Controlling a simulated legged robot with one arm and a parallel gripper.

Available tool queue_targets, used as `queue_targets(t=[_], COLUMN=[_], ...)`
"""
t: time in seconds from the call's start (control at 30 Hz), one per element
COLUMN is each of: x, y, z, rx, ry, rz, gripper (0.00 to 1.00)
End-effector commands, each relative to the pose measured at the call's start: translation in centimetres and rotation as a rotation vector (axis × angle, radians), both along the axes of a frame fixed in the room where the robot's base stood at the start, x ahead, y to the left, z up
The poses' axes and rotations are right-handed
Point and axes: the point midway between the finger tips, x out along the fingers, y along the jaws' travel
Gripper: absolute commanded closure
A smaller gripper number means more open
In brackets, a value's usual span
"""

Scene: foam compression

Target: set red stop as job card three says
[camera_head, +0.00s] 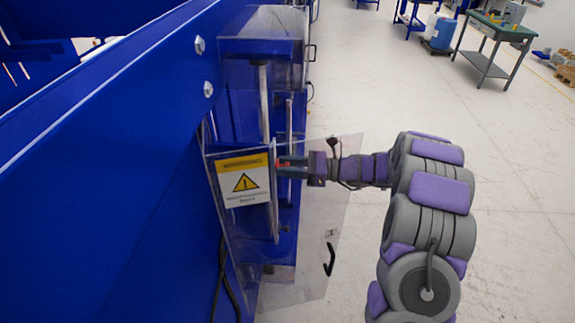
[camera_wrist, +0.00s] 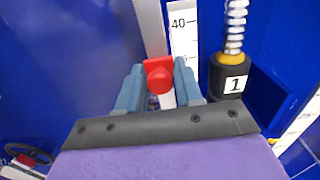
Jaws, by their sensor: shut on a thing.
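The red stop (camera_wrist: 159,72) sits between the two blue-grey fingers of my gripper (camera_wrist: 160,88) in the wrist view, and the gripper is shut on it. It is beside a white scale (camera_wrist: 183,38) whose number 40 shows above and to the right of the stop. In the head view my gripper (camera_head: 287,168) reaches from the right into the blue machine (camera_head: 230,100), and only a bit of red shows at its fingers. The gripper partly hides the lower scale. No job card can be made out.
A black cylinder marked 1 (camera_wrist: 229,85) hangs on a spring just right of the stop. A second scale (camera_wrist: 299,122) is at far right. A clear door (camera_head: 310,255) with a black handle (camera_head: 329,259) stands open. A yellow warning sign (camera_head: 243,183) is near my gripper.

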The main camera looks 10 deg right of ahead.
Motion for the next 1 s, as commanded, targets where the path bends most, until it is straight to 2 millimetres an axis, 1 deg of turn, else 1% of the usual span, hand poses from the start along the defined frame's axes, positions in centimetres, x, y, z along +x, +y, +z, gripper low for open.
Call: queue_targets(t=[0.2, 0.47, 0.5, 0.6, 0.63, 0.87, 1.0], x=[0.2, 0.1, 0.1, 0.1, 0.1, -0.1, -0.2], y=[0.0, 0.0, 0.0, 0.0, 0.0, 0.0, -0.7], z=[-1.4, -1.6, -1.6, -1.6, -1.6, -1.5, -1.6], rx=[0.000, -0.001, -0.001, -0.001, -0.001, -0.001, -0.001], ry=[0.001, 0.000, 0.000, 0.000, 0.000, 0.000, 0.000], rz=[-0.003, -0.003, -0.003, -0.002, -0.002, 0.000, -0.001], gripper=[1.00, 1.00, 0.64, 0.54, 0.51, 0.51, 0.51])
